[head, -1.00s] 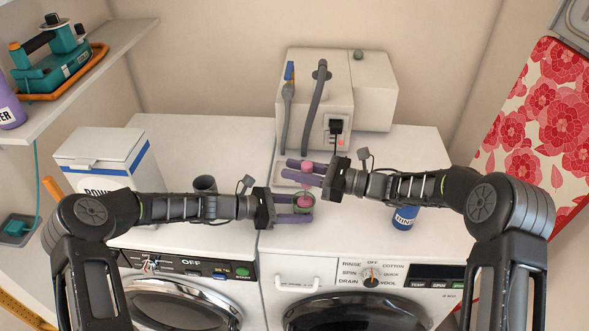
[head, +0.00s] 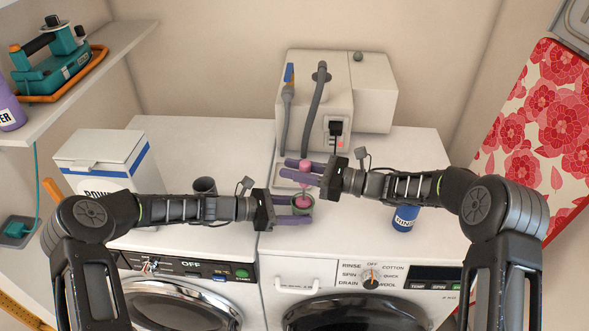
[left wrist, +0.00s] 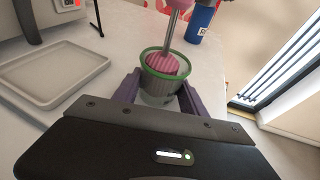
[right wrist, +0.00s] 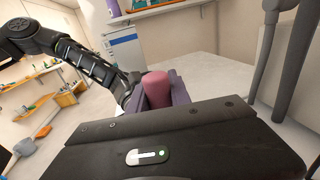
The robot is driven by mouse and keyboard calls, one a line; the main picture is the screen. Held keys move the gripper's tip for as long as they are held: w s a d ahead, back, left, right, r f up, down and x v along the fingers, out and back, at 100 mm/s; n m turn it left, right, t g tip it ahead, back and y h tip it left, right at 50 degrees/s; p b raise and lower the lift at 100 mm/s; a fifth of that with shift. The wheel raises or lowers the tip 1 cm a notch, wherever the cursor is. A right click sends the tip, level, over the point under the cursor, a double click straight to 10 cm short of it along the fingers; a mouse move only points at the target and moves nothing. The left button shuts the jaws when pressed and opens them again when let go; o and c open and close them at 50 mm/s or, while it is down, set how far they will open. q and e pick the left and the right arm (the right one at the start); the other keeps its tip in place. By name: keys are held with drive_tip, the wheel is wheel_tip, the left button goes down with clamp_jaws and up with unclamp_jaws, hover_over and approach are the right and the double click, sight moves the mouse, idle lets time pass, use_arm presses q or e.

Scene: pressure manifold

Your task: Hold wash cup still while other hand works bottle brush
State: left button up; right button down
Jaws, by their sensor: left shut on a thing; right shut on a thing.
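The wash cup (head: 296,212), grey with a green rim, stands upright between the purple fingers of my left gripper (head: 302,212), which is shut on it. It also shows in the left wrist view (left wrist: 155,92). The bottle brush has a pink ridged head (left wrist: 165,65) on a metal stem; the head sits inside the cup mouth. My right gripper (head: 303,168) is shut on the brush's pink handle (right wrist: 157,88), above the cup. The cup's lower part is partly hidden by the left fingers.
A pale tray (left wrist: 50,75) lies beside the cup, in front of the white machine (head: 305,100) with hoses. A blue bottle (head: 405,218) stands right of the cup, under my right arm. A dark cup (head: 205,185) and a powder box (head: 100,160) are at left.

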drive_tip(key=shift+a, duration=0.3)
drive_tip(key=shift+s+a, duration=0.15)
drive_tip(key=shift+s, duration=0.4)
idle(0.6)
drive_tip(key=shift+s+d, duration=0.2)
idle(0.5)
drive_tip(key=shift+d, duration=0.2)
drive_tip(key=shift+w+d+f, duration=0.1)
drive_tip(key=shift+w+d, duration=0.05)
drive_tip(key=shift+d, duration=0.1)
drive_tip(key=shift+w, duration=0.45)
idle(0.6)
drive_tip(key=shift+w+a, duration=0.15)
drive_tip(key=shift+a, duration=0.3)
idle(0.5)
